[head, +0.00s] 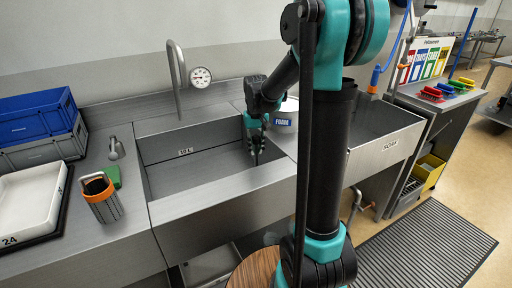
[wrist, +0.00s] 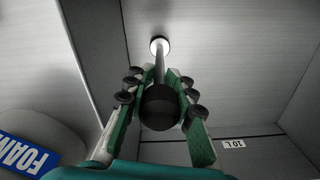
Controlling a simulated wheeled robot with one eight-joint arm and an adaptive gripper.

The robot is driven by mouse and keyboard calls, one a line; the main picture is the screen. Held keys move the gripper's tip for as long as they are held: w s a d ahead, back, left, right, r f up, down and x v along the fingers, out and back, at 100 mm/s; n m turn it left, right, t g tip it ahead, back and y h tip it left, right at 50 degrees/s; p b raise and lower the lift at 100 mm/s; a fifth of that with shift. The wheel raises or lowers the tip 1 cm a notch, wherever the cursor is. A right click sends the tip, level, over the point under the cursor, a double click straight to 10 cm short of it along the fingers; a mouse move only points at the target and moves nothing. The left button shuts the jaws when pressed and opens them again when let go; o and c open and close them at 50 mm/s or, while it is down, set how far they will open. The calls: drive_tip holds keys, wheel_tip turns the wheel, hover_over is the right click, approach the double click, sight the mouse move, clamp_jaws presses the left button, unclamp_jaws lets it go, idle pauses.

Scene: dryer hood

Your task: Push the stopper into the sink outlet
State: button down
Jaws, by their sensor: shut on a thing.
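My gripper (head: 256,158) reaches down into the left basin of the steel sink (head: 215,190). In the wrist view its green-lined fingers (wrist: 159,82) are shut on the stopper's dark round knob (wrist: 160,108). A thin metal rod (wrist: 160,65) runs from the knob away from the camera to the basin floor. At its far end is a pale round ring with a dark centre, the sink outlet (wrist: 160,39). The rod's end overlaps the ring; I cannot tell how deep it sits. The outlet is hidden in the head view.
A white tub labelled FOAM (head: 284,118) stands on the ledge right of the basin, close to my arm; it also shows in the wrist view (wrist: 38,135). A curved tap (head: 178,75) rises behind the basin. An orange-and-grey container (head: 103,202) stands on the left counter.

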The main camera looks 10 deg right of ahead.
drive_tip(key=shift+f, duration=0.75)
drive_tip(key=c, duration=1.2)
unclamp_jaws()
wheel_tip(320, 180, up, 12)
drive_tip(key=shift+r, duration=0.1)
